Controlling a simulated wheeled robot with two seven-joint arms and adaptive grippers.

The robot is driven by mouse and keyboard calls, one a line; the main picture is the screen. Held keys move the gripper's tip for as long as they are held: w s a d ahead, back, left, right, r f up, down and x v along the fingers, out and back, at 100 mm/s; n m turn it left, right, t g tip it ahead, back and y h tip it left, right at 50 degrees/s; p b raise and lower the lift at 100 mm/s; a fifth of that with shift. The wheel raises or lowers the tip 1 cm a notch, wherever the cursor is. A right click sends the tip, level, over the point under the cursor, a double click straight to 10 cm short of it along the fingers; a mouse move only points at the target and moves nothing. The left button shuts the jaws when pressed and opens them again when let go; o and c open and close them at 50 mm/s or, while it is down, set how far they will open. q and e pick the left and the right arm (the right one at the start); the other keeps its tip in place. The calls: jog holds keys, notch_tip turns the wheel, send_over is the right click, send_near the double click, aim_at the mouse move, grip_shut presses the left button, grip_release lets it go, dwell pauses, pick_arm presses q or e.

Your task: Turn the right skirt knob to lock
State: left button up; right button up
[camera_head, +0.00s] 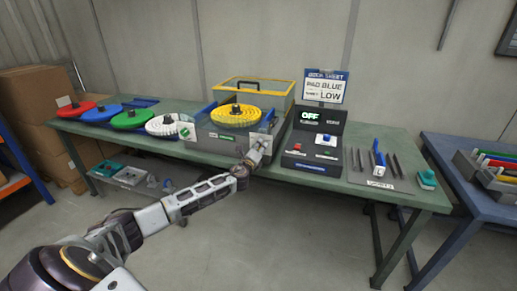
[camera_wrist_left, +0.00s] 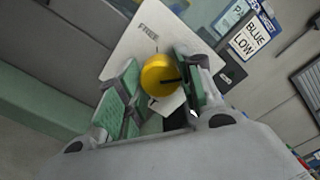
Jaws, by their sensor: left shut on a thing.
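The right skirt knob (camera_wrist_left: 160,75) is a yellow-gold round knob with a dark line on its face, in the left wrist view. It sits on a white plate (camera_wrist_left: 135,42) that reads FREE; lower lettering is mostly hidden by the knob and fingers. My left gripper (camera_wrist_left: 158,92) has its green-padded fingers on both sides of the knob, shut on it. In the head view my left gripper (camera_head: 256,152) is at the right front of the grey machine (camera_head: 222,140), and hides the knob. My right gripper is not in view.
A yellow disc (camera_head: 236,116) lies on the machine, with coloured discs to its left. A control box (camera_head: 312,150) whose display reads OFF stands close to the gripper's right. A sign (camera_head: 324,86) reads PAD BLUE and LOW. Tools lie at the bench's right end.

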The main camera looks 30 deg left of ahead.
pick_arm(q)
jog(key=shift+d+f, duration=0.1)
jog(key=shift+f, duration=0.05)
jog(key=o, duration=0.9)
jog(key=shift+o, duration=0.7)
jog(key=v, duration=1.2)
